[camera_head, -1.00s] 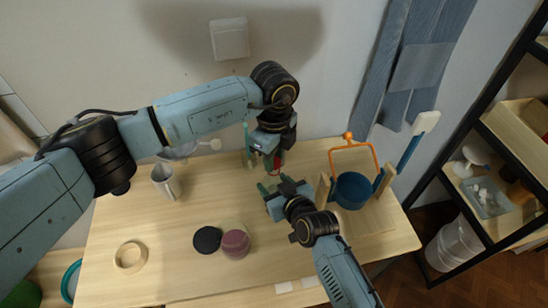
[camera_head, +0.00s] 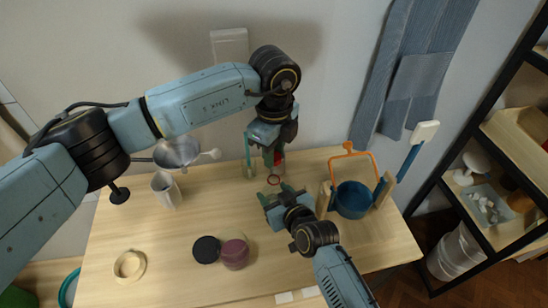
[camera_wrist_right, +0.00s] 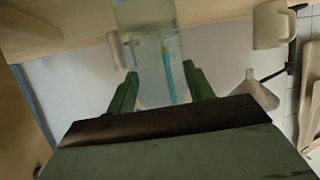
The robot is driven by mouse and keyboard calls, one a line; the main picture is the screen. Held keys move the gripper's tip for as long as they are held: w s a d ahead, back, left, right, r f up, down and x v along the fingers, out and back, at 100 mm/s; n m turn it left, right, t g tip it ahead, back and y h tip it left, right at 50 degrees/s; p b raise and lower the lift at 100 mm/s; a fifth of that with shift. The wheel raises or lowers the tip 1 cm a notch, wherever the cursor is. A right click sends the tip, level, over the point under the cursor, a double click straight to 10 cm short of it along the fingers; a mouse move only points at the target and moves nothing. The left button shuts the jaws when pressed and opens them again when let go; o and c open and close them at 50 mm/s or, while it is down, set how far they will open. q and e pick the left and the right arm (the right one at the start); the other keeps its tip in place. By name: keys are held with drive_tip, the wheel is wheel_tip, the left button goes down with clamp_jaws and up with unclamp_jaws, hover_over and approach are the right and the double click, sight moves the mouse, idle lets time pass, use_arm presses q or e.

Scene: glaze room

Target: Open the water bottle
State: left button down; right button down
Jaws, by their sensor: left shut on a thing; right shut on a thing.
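The water bottle (camera_wrist_right: 146,88) is clear and stands between the green fingers of my right gripper (camera_wrist_right: 161,84) in the right wrist view. In the head view a red ring (camera_head: 273,180) shows at its top, just beyond my right gripper (camera_head: 274,190); its clear body is hard to see there. My left gripper (camera_head: 275,160) is shut on a small red thing, seemingly the bottle's cap (camera_head: 277,157). It is above the red ring, with a gap between them. My left gripper's fingers partly hide the red thing.
A clear jar with a teal stick (camera_head: 248,158) stands close behind the bottle. A grey mug (camera_head: 165,189) and a funnel (camera_head: 176,153) are at left. Dark discs (camera_head: 206,249) and a tape ring (camera_head: 130,265) lie in front.

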drive_tip(key=shift+c, duration=2.4)
unclamp_jaws()
